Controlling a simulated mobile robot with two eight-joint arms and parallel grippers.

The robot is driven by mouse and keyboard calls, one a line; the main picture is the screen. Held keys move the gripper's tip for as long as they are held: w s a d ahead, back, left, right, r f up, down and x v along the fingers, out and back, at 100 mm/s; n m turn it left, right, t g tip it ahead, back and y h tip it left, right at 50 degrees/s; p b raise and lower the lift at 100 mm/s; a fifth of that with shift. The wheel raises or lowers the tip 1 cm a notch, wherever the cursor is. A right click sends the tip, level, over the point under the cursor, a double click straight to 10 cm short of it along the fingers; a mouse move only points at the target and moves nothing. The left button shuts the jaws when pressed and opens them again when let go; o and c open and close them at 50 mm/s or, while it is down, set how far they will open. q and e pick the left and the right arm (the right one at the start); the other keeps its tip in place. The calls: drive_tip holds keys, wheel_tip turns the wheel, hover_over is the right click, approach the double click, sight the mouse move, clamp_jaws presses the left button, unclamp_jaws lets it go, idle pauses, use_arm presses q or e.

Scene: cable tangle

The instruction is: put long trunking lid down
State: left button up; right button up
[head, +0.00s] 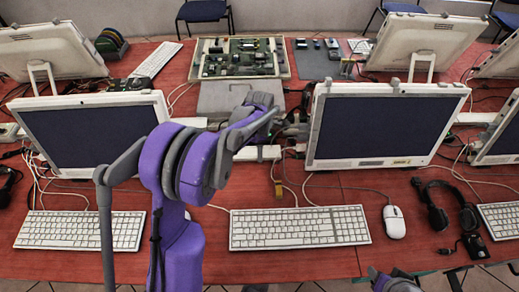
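A long white strip (262,153), which looks like trunking or its lid, lies across the desk between the two middle monitors. My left arm hides part of it, and I cannot tell lid from channel. Shorter white strip pieces show behind the left monitor (190,122) and right of the right monitor (475,118). My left gripper (288,122) is at the end of the purple arm, above the gap between the monitors, just behind the strip. Its fingers are small and blend with dark parts there, so its opening and any hold are unclear. My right gripper is not clearly in view.
Monitors (385,125) (85,130) stand on both sides of the gap. Keyboards (300,227) (80,230), a mouse (394,222) and a headset (447,205) lie in front. Loose cables cross the red desk (330,262). A tray of circuit boards (240,42) stands behind.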

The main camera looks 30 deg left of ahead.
use_arm(q)
drive_tip(key=shift+f, duration=0.1)
drive_tip(key=shift+f, duration=0.15)
drive_tip(key=o, duration=1.1)
